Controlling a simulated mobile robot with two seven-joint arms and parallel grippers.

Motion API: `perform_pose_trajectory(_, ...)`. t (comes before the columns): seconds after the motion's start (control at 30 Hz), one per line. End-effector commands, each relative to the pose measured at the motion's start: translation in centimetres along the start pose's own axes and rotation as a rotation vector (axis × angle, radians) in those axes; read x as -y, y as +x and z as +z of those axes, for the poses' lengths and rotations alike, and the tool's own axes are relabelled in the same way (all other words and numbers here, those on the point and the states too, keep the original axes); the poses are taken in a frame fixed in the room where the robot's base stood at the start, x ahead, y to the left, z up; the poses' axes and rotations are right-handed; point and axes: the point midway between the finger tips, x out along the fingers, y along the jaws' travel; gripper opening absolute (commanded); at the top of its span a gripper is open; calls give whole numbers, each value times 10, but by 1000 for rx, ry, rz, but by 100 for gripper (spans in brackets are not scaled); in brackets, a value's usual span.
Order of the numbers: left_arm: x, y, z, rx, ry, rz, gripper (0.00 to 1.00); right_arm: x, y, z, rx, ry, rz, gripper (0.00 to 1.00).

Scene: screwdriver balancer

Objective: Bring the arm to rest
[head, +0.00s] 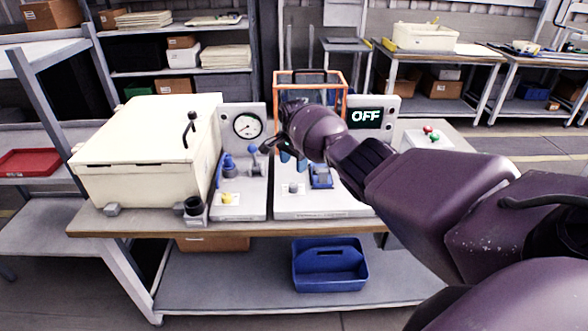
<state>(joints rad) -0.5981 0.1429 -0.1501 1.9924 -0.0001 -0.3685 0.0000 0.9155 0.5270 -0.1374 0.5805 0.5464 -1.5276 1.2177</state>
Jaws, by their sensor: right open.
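My right arm (430,190) comes in from the right and reaches over the workbench. My right gripper (284,154) is open above the middle of the bench, in front of the orange frame (308,73). Nothing can be seen held in it, though its wrist hides part of the fingers. My left gripper is not in view.
A cream lidded box (150,145) fills the bench's left side. A round gauge (247,125) and a blue valve (228,165) stand beside it. A blue device (321,177) sits on the grey base plate. A blue tote (330,265) rests on the lower shelf.

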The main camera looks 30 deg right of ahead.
Motion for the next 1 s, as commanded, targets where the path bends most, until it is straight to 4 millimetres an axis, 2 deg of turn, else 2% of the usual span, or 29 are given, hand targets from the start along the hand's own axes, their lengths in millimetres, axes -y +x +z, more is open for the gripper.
perform_pose_trajectory(0.2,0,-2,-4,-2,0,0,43,-1,-13,0,0,1,1,61)
perform_pose_trajectory(0.77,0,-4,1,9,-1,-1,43,-1,-13,0,0,-3,2,61)
perform_pose_trajectory(0.87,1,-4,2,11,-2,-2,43,0,-13,0,-2,-36,-3,61)
perform_pose_trajectory(1.0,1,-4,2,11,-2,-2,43,11,-14,-6,-41,-151,-63,61)
